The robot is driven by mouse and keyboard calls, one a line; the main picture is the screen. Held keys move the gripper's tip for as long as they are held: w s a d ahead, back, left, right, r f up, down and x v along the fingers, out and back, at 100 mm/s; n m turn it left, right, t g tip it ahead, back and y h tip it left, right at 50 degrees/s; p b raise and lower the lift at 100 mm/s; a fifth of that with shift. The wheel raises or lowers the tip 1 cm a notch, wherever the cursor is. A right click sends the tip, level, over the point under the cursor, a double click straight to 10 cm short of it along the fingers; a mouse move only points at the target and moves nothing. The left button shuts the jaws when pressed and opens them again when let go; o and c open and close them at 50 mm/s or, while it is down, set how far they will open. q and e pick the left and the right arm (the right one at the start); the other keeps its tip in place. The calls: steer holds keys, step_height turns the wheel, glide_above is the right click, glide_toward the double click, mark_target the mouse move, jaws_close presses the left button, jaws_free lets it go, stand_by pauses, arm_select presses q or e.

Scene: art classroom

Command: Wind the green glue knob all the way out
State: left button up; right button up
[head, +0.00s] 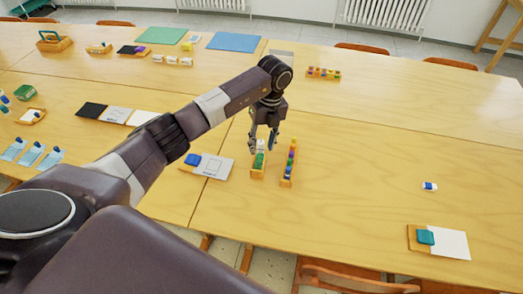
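A small wooden holder (258,174) stands on the table with a green glue part (259,159) and a white piece (262,145) above it. Which part is the knob is too small to tell. My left gripper (262,146) points down over this holder. Its fingers are spread, one on each side of the white piece, and I see no clear contact. My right gripper is not in view.
A second wooden holder (288,178) with coloured pieces stands just right. A blue block and white card (215,167) lie left. A teal block (426,237) lies on a board at lower right. The table's right middle is largely clear.

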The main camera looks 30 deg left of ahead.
mark_target(260, 156)
arm_select(q)
steer(key=shift+s+a+f+p, duration=0.15)
steer(key=shift+f+p, duration=0.25)
steer(key=shift+f, duration=1.8)
steer(key=shift+c, duration=0.7)
jaws_close()
